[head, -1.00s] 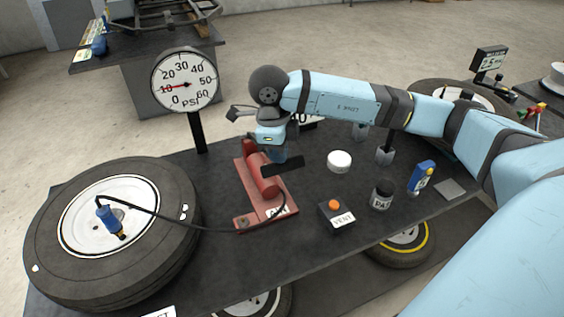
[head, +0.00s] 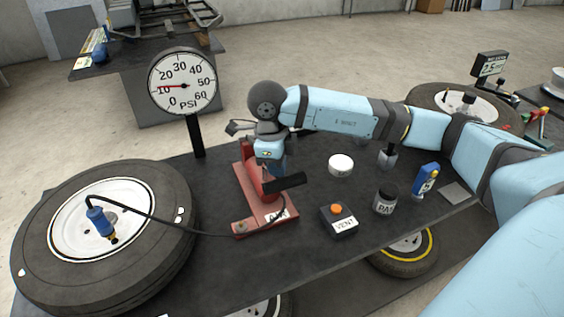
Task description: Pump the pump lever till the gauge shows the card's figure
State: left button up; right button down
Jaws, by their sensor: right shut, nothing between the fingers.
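The red pump (head: 245,178) stands on the dark table, right of the gauge. Its black lever handle (head: 288,183) is low over the pump body. My right gripper (head: 275,172) is shut and empty, pointing down over the handle; I cannot tell whether it touches. The round gauge (head: 200,97) on a black post has its red needle at about 10 PSI. A dark hose runs from the pump to the blue chuck (head: 99,221) on the left wheel (head: 60,275). My left gripper is out of view.
A vent box with an orange button (head: 339,222), a dark jar (head: 385,201), a white round tub (head: 340,165) and a blue bottle (head: 425,180) stand right of the pump. More wheels lie below and behind the table. Bare tabletop lies in front.

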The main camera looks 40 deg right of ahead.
jog(key=shift+w+a+r, duration=0.2)
jog(key=shift+w+a, duration=0.3)
jog(key=shift+w, duration=0.05)
jog(key=shift+w+a+r, duration=0.2)
jog(key=shift+w+a, duration=0.25)
jog(key=shift+w, duration=0.1)
notch_tip(320, 180, up, 14)
jog(key=w, duration=0.1)
jog(key=shift+a, duration=0.45)
jog(key=shift+w+f, duration=0.1)
